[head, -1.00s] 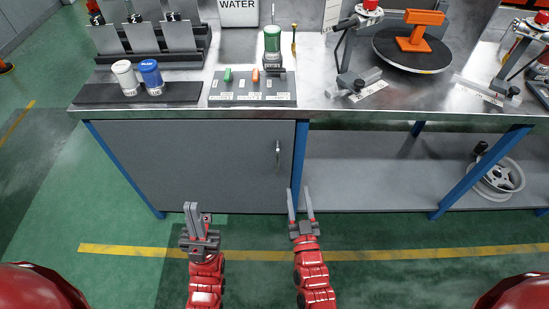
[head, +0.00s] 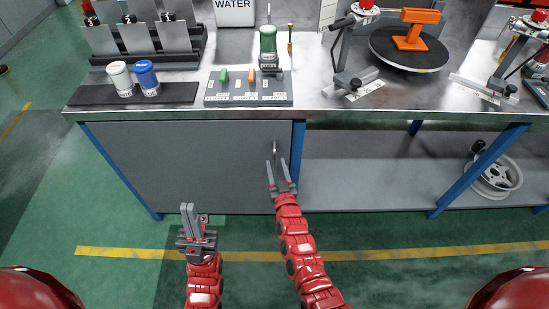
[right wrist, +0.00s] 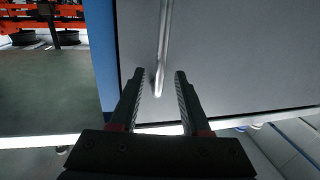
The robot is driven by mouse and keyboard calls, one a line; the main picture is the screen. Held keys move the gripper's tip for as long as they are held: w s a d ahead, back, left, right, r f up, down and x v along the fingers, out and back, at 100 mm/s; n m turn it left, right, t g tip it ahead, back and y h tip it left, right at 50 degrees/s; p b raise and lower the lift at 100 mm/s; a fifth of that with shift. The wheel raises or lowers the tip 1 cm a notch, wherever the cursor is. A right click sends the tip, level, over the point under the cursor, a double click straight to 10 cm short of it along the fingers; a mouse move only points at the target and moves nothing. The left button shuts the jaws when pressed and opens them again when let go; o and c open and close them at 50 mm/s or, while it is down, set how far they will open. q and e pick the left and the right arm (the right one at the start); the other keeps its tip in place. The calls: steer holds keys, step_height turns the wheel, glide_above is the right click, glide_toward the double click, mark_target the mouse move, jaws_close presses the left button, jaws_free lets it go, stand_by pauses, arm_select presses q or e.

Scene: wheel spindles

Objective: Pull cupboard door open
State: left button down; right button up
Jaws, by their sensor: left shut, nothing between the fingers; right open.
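The grey cupboard door (head: 190,165) is under the workbench's left part and looks closed. Its silver upright handle (head: 276,149) is near the door's right edge. My right gripper (head: 277,162) is open just in front of the handle's lower part. In the right wrist view the handle (right wrist: 163,60) lines up with the gap between the fingers (right wrist: 157,80). I cannot tell whether the fingertips are level with it in depth; nothing is gripped. My left gripper (head: 187,207) is shut and empty, low in front of the door's left half.
The steel workbench top (head: 330,100) carries a tray with switches (head: 248,90), white (head: 120,78) and blue (head: 147,77) containers, and a turntable (head: 405,52). An open shelf (head: 370,170) with a wheel rim (head: 498,177) is at right. The green floor before the door is clear.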

mark_target(275, 160)
steer(key=shift+w+a, duration=0.2)
steer(key=shift+w, duration=0.65)
steer(key=shift+w+a, duration=0.15)
steer(key=shift+w, duration=0.7)
steer(key=shift+c, duration=0.3)
jaws_close()
